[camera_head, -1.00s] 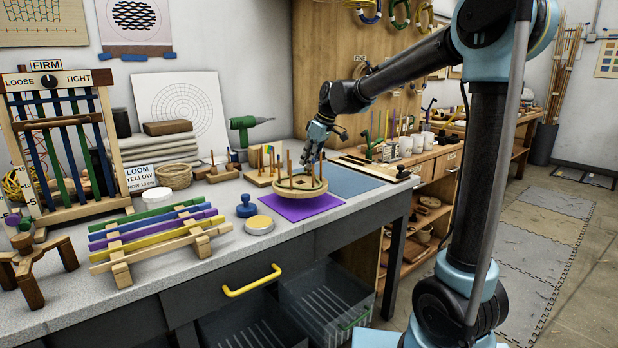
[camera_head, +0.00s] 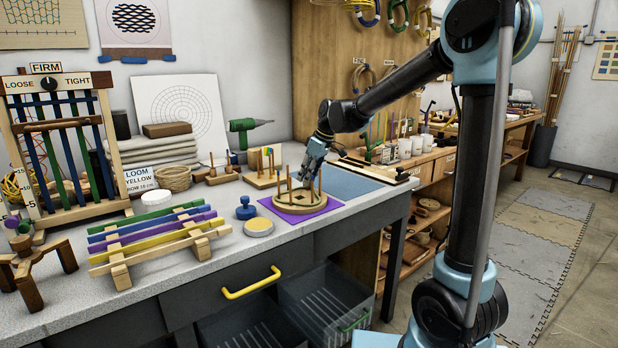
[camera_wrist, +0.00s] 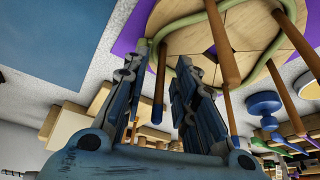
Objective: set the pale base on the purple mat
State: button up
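The pale base (camera_head: 285,203) is a round wooden disc with upright brown pegs and a dark square hole. It sits on the purple mat (camera_head: 294,217), whose edges and corners show around it. My gripper (camera_head: 308,180) is above the base, among its pegs. In the wrist view my gripper (camera_wrist: 160,62) has its two fingers apart, with one peg between them and visible gaps. The base (camera_wrist: 200,40) fills the upper middle there, with a green strand winding among its pegs. Purple mat (camera_wrist: 140,35) shows beside it. The far side of the base is partly hidden by my gripper.
A blue knobbed weight (camera_head: 246,208) and a round yellow-topped tin (camera_head: 258,227) stand just left of the mat. A blue mat (camera_head: 350,183) lies to the right. A peg block (camera_head: 262,180) stands behind. A rack of colored strips (camera_head: 155,235) is further left.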

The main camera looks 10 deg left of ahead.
jog(key=v, duration=1.2)
jog(key=s+d+f+m+h, duration=0.1)
jog(key=s+d+f+m, duration=0.15)
jog(key=d, duration=0.35)
jog(key=s+d+f+m, duration=0.1)
jog(key=s+d, duration=0.2)
jog(key=d, duration=0.3)
jog(key=s+d+f+m+t+h, duration=0.1)
jog(key=s+d+f+m+h, duration=0.2)
jog(key=s+d+f+m, duration=0.7)
jog(key=s+d+f, duration=1.1)
jog(key=s+d, duration=0.2)
jog(key=shift+s+d+m, duration=0.15)
jog(key=shift+s+m, duration=0.2)
